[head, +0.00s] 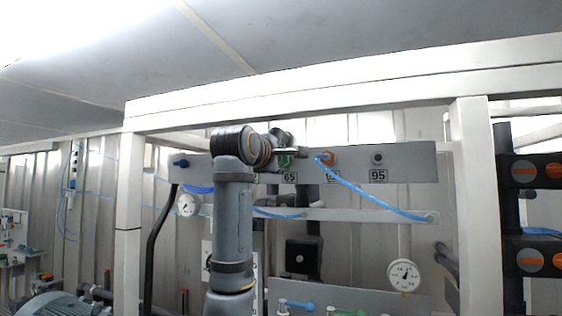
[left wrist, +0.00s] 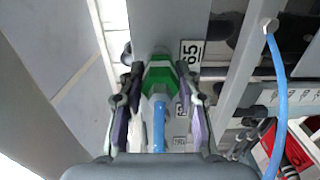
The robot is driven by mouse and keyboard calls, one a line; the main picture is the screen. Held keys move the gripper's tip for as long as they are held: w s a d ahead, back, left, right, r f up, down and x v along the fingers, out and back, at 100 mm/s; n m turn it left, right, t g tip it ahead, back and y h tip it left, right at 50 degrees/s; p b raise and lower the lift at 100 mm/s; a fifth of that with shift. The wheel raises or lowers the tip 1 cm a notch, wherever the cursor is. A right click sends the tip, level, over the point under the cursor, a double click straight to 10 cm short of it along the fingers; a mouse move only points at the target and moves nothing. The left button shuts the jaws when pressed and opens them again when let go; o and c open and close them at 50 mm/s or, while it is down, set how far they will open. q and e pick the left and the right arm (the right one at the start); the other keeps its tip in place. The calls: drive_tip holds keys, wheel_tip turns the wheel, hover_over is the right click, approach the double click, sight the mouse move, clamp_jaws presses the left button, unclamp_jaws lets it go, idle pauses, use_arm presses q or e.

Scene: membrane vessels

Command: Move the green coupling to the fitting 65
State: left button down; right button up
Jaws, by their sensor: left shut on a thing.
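The green coupling (left wrist: 159,74) with its blue hose (left wrist: 158,125) is between the fingers of my left gripper (left wrist: 160,82), which is shut on it. In the head view the green coupling (head: 286,161) shows small just above the label 65 (head: 290,177), with my left gripper (head: 288,152) at it. The label 65 (left wrist: 190,52) is beside the coupling's far end in the left wrist view. The coupling lines up with the fitting place there; its far end meets grey, and I cannot tell whether it is seated. My right gripper is not in view.
On the grey panel (head: 420,160), an orange coupling (head: 328,158) with a blue hose (head: 372,195) is close to the right. A bare fitting (head: 377,158) is above the label 95 (head: 378,176). A blue coupling (head: 181,163) is at left. A white frame beam (head: 340,95) runs above.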

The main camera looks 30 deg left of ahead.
use_arm(q)
drive_tip(key=shift+w+a, duration=0.15)
drive_tip(key=shift+w, duration=0.4)
idle(0.4)
drive_tip(key=c, duration=0.8)
unclamp_jaws()
drive_tip(key=shift+c, duration=0.2)
drive_tip(key=v, duration=1.2)
